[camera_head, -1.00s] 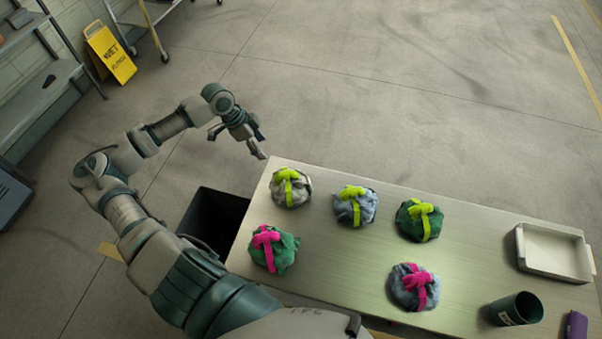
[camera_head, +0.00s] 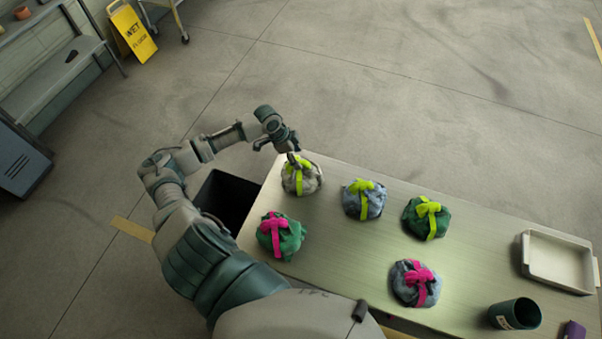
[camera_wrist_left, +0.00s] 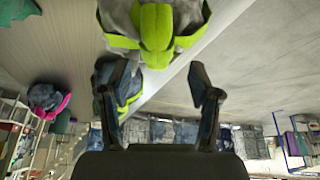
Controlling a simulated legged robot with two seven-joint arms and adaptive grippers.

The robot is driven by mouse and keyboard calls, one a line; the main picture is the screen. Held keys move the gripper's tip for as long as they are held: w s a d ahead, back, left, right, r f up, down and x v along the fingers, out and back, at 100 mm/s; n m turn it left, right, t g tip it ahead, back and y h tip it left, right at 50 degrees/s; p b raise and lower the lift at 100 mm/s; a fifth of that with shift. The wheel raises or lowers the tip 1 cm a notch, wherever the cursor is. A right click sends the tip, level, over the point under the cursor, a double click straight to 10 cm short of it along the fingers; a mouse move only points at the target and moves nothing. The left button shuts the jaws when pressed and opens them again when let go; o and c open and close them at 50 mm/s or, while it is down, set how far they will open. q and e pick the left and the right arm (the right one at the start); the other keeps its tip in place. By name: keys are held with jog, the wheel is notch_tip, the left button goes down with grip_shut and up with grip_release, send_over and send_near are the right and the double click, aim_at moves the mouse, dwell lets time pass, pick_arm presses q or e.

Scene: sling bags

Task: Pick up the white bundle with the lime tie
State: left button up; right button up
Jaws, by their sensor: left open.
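The white bundle with the lime tie (camera_head: 311,181) sits at the far left corner of the table. In the left wrist view its lime tie (camera_wrist_left: 156,25) shows large at the top centre, beyond the fingertips. My left gripper (camera_head: 283,148) is at the bundle's upper left edge, its fingers open and apart. In the left wrist view the open fingers (camera_wrist_left: 164,85) have nothing between them that I can tell is held; whether they touch the bundle is unclear. My right gripper is not in view.
A grey-blue bundle with a lime tie (camera_head: 363,200) and a green one with a lime tie (camera_head: 426,218) stand to the right. Green (camera_head: 281,236) and grey (camera_head: 415,283) bundles with pink ties lie nearer. A white tray (camera_head: 527,256) and dark cup (camera_head: 515,314) are at right.

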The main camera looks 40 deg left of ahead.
aim_at(301, 161)
pick_arm(q)
jog(key=x, duration=0.3)
jog(key=shift+d, duration=0.3)
jog(key=shift+a, duration=0.25)
grip_shut()
jog(key=shift+d, duration=0.1)
